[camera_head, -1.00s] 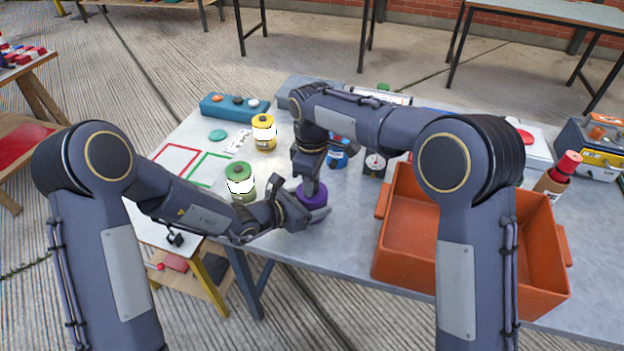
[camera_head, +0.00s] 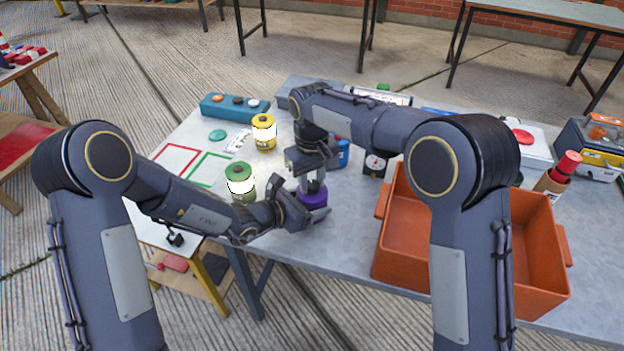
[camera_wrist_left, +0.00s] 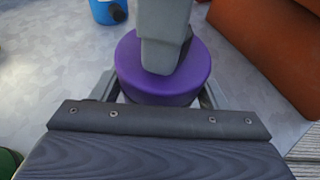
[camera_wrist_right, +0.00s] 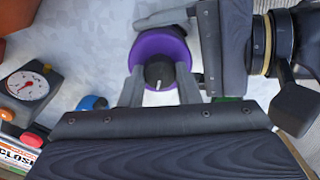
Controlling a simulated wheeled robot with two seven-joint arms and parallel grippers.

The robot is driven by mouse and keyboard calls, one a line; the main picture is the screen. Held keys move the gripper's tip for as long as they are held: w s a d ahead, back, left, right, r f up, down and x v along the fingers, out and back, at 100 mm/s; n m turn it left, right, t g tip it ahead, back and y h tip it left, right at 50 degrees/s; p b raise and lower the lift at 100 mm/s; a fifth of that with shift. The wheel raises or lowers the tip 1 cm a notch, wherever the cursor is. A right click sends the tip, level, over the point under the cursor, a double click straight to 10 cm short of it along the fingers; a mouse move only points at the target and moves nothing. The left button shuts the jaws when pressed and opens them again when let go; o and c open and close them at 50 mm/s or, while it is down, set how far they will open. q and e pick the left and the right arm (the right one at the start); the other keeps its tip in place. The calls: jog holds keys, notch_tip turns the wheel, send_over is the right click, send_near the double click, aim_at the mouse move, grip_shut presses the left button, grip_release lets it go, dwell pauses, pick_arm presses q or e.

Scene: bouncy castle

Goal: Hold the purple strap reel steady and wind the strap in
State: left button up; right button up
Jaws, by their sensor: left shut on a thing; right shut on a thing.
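The purple strap reel (camera_head: 313,199) sits on the grey table near its front edge. It also shows in the left wrist view (camera_wrist_left: 130,70) and the right wrist view (camera_wrist_right: 146,45). My left gripper (camera_head: 308,214) is shut around the reel's side from the left, low by the table. My right gripper (camera_head: 311,183) comes down from above and is shut on the dark knob (camera_wrist_right: 159,71) at the reel's top centre. In the left wrist view the right gripper's finger hides part of the reel's top. I cannot make out a loose strap.
An orange bin (camera_head: 405,250) stands close on the right. A green-lidded jar (camera_head: 240,182) stands left of the reel, a yellow jar (camera_head: 264,133) behind it. A blue can (camera_head: 341,153) and a dial gauge (camera_head: 375,164) stand behind the reel.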

aim_at(312, 184)
dwell(0.5)
jog(key=o, duration=1)
jog(key=shift+r, duration=0.1)
notch_tip(312, 184, up, 12)
jog(key=shift+f, duration=0.1)
pick_arm(q)
jog(key=o, duration=1.4)
jog(key=shift+c, duration=0.2)
